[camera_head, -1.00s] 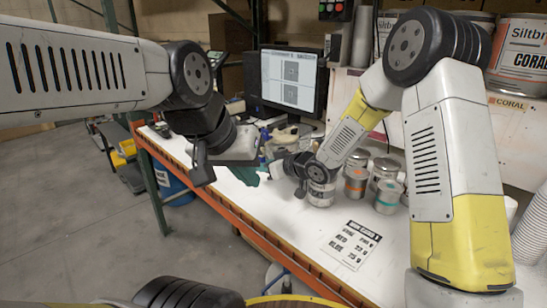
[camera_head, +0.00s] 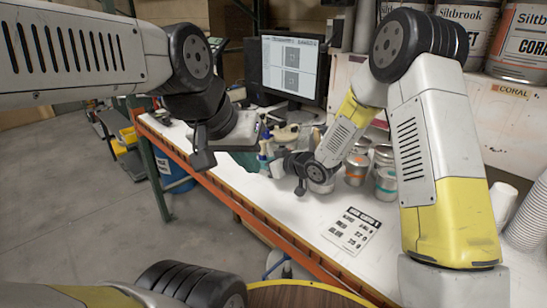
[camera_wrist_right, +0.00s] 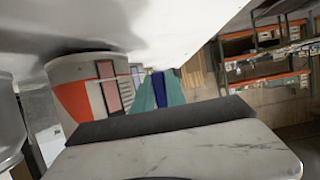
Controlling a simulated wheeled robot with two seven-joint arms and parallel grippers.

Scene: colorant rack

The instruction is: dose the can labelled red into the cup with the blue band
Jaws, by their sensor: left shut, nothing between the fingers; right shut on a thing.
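My right gripper (camera_head: 300,184) is shut on a metal can (camera_head: 322,184) at the bench. The gripper and wrist cover much of this can, and I cannot read its label. In the right wrist view a pale can with a red-orange patch (camera_wrist_right: 78,98) shows behind a dark gripper part. A can with an orange band (camera_head: 355,170) and one with a teal band (camera_head: 386,186) stand to the right. I cannot make out a cup with a blue band. My left gripper (camera_head: 203,152) is shut and empty, over the bench's left edge.
A printed card (camera_head: 352,231) lies on the white bench top, with clear surface around it. Paper cups (camera_head: 529,222) are stacked at the right. A monitor (camera_head: 291,68) and bottles (camera_head: 264,150) stand behind.

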